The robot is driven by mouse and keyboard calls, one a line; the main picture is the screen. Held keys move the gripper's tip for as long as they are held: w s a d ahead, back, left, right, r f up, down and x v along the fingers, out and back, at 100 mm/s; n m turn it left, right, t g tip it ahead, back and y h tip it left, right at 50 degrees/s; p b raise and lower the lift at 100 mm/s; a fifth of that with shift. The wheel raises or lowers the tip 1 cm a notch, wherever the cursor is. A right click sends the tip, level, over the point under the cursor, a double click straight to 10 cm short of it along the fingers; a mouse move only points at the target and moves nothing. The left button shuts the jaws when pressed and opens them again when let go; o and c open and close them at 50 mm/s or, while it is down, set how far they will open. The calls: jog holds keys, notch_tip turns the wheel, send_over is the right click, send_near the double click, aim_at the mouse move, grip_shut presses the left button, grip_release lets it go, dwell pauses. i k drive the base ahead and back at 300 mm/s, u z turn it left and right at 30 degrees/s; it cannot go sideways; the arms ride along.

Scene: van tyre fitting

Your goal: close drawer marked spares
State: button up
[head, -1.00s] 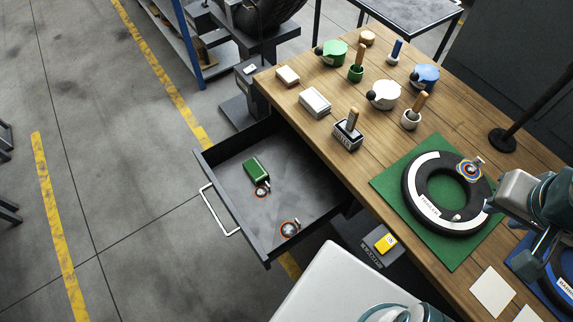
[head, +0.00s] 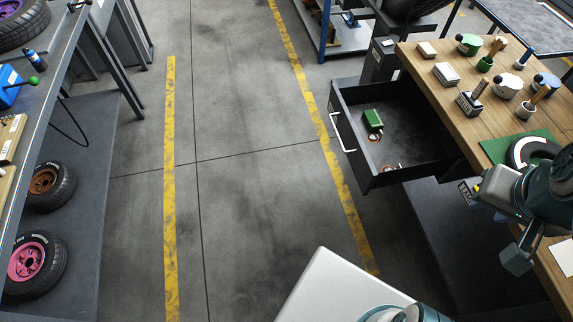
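An open dark grey drawer (head: 367,172) sticks out from under the wooden workbench, with a white bar handle (head: 342,132) on its front. Inside lie a green box (head: 373,120) and small round metal items with orange rims (head: 391,168). No spares marking can be read on this drawer from here. My arm shows at the right, over the bench edge; its gripper fingers cannot be made out, so I cannot tell whether they are open or shut.
A rack with tyres (head: 37,262) stands at the left. A blue-framed shelf (head: 325,35) stands at the back. The floor (head: 250,200) between is clear.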

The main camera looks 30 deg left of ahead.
aim_at(414, 137)
jog(key=u, duration=0.75)
jog(key=i, duration=0.8)
jog(key=u, duration=0.25)
jog(key=k, duration=0.5)
jog(key=u, duration=0.7)
jog(key=i, duration=0.75)
jog(key=z, duration=0.85)
